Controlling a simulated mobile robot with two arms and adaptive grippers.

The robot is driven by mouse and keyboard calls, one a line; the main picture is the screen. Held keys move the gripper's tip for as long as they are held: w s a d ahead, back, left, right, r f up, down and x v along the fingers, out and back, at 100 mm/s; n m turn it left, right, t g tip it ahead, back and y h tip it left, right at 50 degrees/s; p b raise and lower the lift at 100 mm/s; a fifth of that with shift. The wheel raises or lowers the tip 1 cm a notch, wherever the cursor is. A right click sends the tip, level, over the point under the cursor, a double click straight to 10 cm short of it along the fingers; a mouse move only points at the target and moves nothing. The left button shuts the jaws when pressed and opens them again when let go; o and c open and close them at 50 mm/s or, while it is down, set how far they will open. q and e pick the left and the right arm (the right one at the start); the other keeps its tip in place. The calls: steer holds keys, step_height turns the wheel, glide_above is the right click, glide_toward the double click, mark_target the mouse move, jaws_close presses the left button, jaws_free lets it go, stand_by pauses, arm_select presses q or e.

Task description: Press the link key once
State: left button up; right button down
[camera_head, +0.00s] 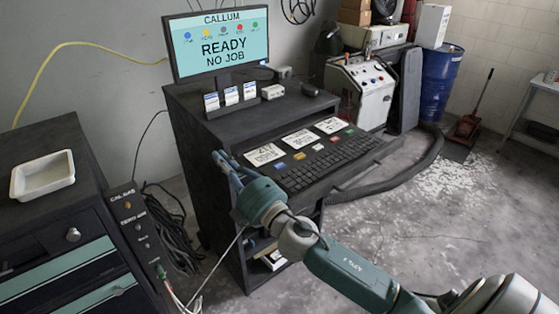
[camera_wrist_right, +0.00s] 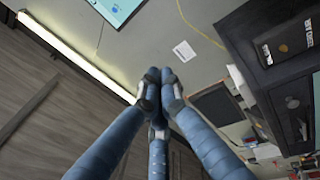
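A black keyboard (camera_head: 325,165) lies on the cabinet's sloped shelf. The monitor (camera_head: 220,45) reads "CALLUM READY NO JOB" above or beside several coloured dots. My right gripper (camera_head: 222,160) is at the cabinet's left front edge, left of the keyboard and apart from the keys. In the right wrist view its blue fingers (camera_wrist_right: 160,80) meet at the tips, empty. My left gripper is not in view.
White cards (camera_head: 264,154) lie behind the coloured keys. Card holders (camera_head: 231,97) stand below the monitor. A drawer cabinet with a white tray (camera_head: 43,175) stands at left, beside a labelled black panel (camera_head: 140,232). A thick hose (camera_head: 400,178) curves over open floor at right.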

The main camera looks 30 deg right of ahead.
steer(key=a+r+n+g+y, duration=0.2)
steer(key=a+r+n+y, duration=0.4)
steer(key=r+n+y, duration=0.45)
steer(key=w+d+f+n+g+h, duration=0.6)
steer(key=d+f+n+g+h, duration=0.15)
steer(key=d+f+n, duration=0.35)
steer(key=s+d+m+g+h, duration=0.1)
steer(key=d+h, duration=0.4)
steer(key=d, duration=1)
steer(key=shift+s+d, duration=0.2)
steer(key=shift+d, duration=0.2)
steer(key=shift+m+g, duration=0.25)
steer(key=b, duration=0.4)
glide_above(282, 166)
step_height(282, 166, down, 8)
steer(key=shift+r, duration=0.15)
steer(key=shift+f+b, duration=0.6)
